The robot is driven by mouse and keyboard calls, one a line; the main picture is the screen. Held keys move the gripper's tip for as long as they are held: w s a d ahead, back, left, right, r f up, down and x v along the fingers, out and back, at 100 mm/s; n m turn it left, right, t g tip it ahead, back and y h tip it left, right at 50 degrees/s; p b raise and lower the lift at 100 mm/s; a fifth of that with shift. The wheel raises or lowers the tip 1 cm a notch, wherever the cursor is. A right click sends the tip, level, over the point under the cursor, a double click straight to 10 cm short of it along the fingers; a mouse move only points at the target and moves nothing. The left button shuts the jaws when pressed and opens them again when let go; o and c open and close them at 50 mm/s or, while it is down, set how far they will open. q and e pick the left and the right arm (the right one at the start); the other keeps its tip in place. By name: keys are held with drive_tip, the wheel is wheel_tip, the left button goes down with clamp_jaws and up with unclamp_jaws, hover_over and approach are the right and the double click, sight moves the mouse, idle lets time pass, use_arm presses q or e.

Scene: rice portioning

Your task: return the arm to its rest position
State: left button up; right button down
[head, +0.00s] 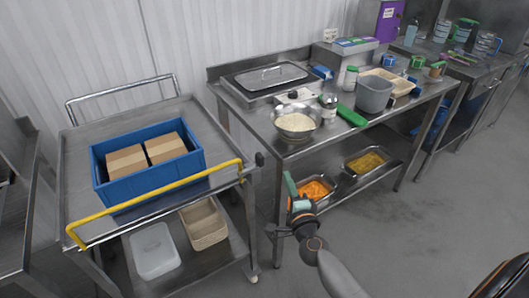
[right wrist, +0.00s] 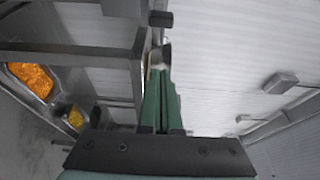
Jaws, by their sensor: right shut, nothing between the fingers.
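My right gripper (head: 289,178) shows in the head view in front of the steel table, its fingers pointing up near the lower shelf. Its green fingers (right wrist: 160,100) are shut together with nothing held, as the right wrist view shows. My right arm comes in from the bottom of the head view. A metal bowl of rice (head: 296,123) stands on the table's top near the front left edge, above and behind the gripper. My left gripper is out of view.
A cart (head: 75,165) with a yellow handle and a blue crate (head: 150,183) of boxes stands left. The steel table (head: 262,122) has orange food (head: 315,189) and yellow food (head: 368,161) in trays below. Open floor (head: 420,225) lies right of the arm.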

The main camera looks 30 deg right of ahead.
drive_tip(key=s+a+f+n+g+y, duration=0.3)
drive_tip(key=s+a+f+n+y, duration=0.55)
drive_tip(key=a+n, duration=0.45)
drive_tip(key=s+a+f+n+g, duration=0.1)
drive_tip(key=s+f+n+g, duration=0.1)
drive_tip(key=s+f+n, duration=0.2)
drive_tip(key=s+f+n+g+h, duration=0.1)
drive_tip(key=s+f+n+g, duration=0.2)
drive_tip(key=s+n, duration=0.3)
drive_tip(key=s+f, duration=0.1)
drive_tip(key=s, duration=0.3)
drive_tip(key=shift+s+a+f, duration=0.4)
drive_tip(key=shift+h, duration=0.25)
